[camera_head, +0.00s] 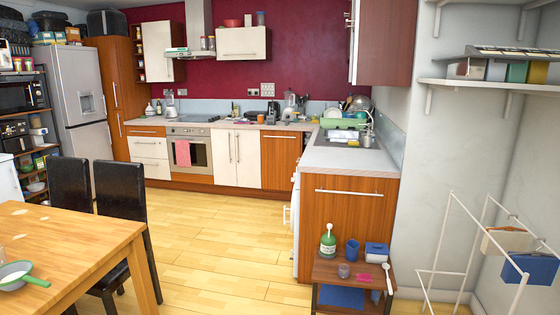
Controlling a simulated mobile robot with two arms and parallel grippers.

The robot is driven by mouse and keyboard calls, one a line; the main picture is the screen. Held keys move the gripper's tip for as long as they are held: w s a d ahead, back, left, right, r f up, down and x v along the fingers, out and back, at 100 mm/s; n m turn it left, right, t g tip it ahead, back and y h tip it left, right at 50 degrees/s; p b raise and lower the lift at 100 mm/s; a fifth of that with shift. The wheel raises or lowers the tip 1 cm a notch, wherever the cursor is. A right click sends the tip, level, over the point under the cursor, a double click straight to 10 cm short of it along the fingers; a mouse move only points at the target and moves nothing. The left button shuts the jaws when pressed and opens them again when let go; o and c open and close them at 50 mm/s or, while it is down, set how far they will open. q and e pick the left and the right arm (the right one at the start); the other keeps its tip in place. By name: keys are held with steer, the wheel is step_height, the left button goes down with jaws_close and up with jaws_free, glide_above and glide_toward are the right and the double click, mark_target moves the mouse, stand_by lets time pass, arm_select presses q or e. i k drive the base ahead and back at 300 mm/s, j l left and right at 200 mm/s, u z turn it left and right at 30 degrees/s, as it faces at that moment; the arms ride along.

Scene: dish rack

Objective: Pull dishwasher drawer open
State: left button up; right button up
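Neither of my grippers shows in the head view. A white appliance front (296,225) is seen nearly edge-on at the left side of the peninsula counter, and it may be the dishwasher. A small white part (287,215) juts out from it to the left. From this angle I cannot tell whether that is a handle or part of a drawer, or how far any drawer is open. The end panel (345,225) of the counter is wood with a long metal bar handle.
A wooden table (75,255) with black chairs (122,190) stands at the left. A low side table (325,268) with a green bottle (328,244) and cups stands before the counter. A white drying rack (440,265) is at the right. The middle floor (215,230) is clear.

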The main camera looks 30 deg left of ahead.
mark_target(280, 149)
steer(key=i+j+u, duration=0.3)
steer(key=i+j, duration=0.15)
steer(key=i+j+u, duration=0.35)
steer(key=i, duration=0.15)
steer(key=i+j+u, duration=0.1)
steer(key=i+u, duration=0.2)
steer(key=i, duration=0.25)
steer(key=i+u, duration=0.3)
steer(key=i, duration=2.85)
